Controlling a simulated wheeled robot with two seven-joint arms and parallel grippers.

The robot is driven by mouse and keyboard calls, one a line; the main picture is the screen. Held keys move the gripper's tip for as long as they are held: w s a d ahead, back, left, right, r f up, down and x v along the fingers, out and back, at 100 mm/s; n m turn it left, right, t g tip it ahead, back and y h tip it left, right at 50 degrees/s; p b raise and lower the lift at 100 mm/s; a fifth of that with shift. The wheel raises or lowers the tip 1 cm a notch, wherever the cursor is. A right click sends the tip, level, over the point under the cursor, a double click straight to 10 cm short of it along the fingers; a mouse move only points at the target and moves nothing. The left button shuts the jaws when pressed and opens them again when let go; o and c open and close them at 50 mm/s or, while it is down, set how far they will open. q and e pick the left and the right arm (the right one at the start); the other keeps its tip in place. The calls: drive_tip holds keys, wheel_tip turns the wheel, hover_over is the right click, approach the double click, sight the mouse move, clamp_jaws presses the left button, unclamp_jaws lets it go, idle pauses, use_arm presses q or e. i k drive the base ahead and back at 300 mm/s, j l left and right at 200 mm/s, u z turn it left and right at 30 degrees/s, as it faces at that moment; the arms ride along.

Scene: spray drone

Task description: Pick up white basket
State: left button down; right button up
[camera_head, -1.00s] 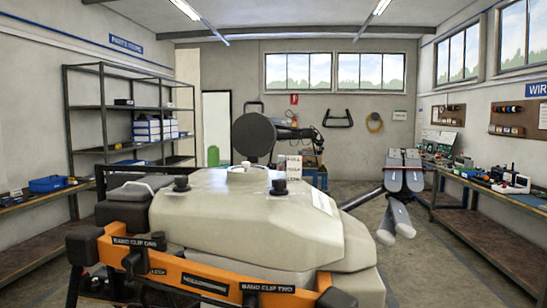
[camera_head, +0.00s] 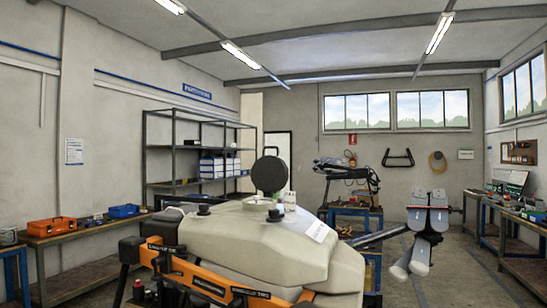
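I can make out no white basket in this view. White-and-blue boxes (camera_head: 219,167) stand on a shelf at the back left, but they look like cartons or binders rather than a basket. A large spray drone with a beige tank (camera_head: 262,240) and an orange front frame (camera_head: 205,281) fills the lower middle and hides the floor behind it. Neither of my grippers shows.
A dark metal shelf rack (camera_head: 172,150) stands at the back left. A left workbench (camera_head: 95,229) holds an orange-red toolbox (camera_head: 51,226) and a blue box (camera_head: 124,210). A blue cart (camera_head: 376,252) stands behind the drone. Floor is open at the right (camera_head: 455,285).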

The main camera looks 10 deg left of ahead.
sight(256, 197)
drive_tip(key=l+u, duration=0.15)
drive_tip(key=l, duration=0.3)
drive_tip(key=l+u, duration=0.15)
drive_tip(key=l, duration=0.3)
drive_tip(key=k+l+u, duration=0.15)
drive_tip(key=l, duration=0.25)
drive_tip(key=l+u, duration=0.2)
drive_tip(key=l, duration=0.25)
drive_tip(key=i+l+u, duration=0.15)
drive_tip(key=l+u, duration=0.15)
drive_tip(key=l, duration=0.35)
drive_tip(key=l+u, duration=0.25)
drive_tip(key=l, duration=0.45)
drive_tip(key=i+l+u, duration=0.2)
drive_tip(key=i+l, duration=0.2)
drive_tip(key=i+l+u, duration=0.15)
drive_tip(key=i+l, duration=0.2)
drive_tip(key=l, duration=0.15)
drive_tip(key=i+l+u, duration=0.2)
drive_tip(key=i+l, duration=0.15)
drive_tip(key=l, duration=0.15)
